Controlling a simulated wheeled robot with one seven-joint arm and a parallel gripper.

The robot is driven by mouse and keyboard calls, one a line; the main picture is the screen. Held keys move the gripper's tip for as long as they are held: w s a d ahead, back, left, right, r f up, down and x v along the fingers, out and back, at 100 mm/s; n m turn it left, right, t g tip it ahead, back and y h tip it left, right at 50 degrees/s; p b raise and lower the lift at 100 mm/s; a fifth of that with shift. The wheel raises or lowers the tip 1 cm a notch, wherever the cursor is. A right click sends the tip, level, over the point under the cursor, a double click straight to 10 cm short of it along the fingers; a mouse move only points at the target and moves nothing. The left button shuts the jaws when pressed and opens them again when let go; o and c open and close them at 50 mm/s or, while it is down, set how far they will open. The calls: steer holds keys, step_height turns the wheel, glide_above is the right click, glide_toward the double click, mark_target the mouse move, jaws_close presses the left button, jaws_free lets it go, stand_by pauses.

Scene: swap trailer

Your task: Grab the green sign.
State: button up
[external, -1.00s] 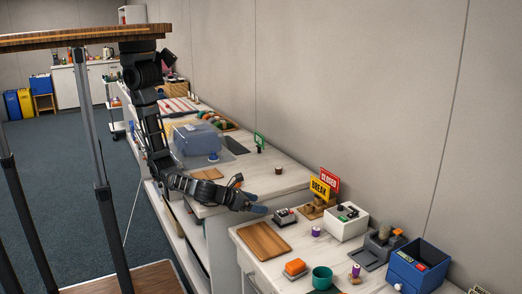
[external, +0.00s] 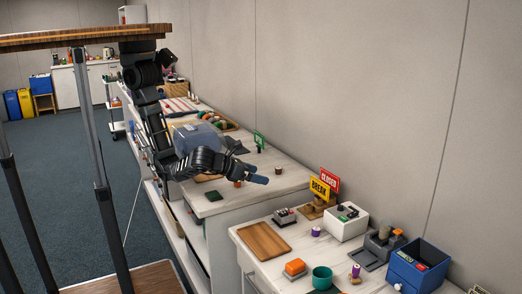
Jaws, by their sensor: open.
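The green sign (external: 259,140) stands upright on the far worktop, close to the wall, beyond a dark small cylinder. My gripper (external: 259,179) is over the same worktop, nearer its front right end, apart from the sign and below it in the picture. It is open and nothing shows between its fingers, though the fingers are small here. My arm reaches down from the upper left and covers part of the worktop.
A clear blue-grey bin (external: 197,137) stands behind my arm. A dark red cylinder (external: 278,170) is close by my gripper. A yellow BREAK sign (external: 319,189) and a red CLOSED sign (external: 330,180) stand on the nearer counter (external: 300,250). The wall bounds the right side.

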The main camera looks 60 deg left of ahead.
steer(key=w+a+n+p, duration=0.1)
steer(key=w+a+n, duration=0.55)
steer(key=w, duration=0.65)
steer(key=r+n+t+y+p, duration=0.25)
steer(key=n+t, duration=0.25)
steer(key=n, duration=0.8)
glide_above(262, 142)
steer(key=s+a, duration=0.1)
steer(key=s, duration=0.5)
step_height(262, 142, down, 10)
steer(key=shift+w+r, duration=0.15)
steer(key=shift+f, duration=0.55)
steer(key=shift+w+d, duration=0.1)
steer(key=shift+w, duration=1.3)
steer(key=w+b, duration=0.1)
steer(key=w, duration=0.3)
steer(key=shift+d+b, duration=0.1)
steer(key=shift+b, duration=0.2)
steer(key=shift+w, duration=0.55)
steer(key=shift+r, duration=0.1)
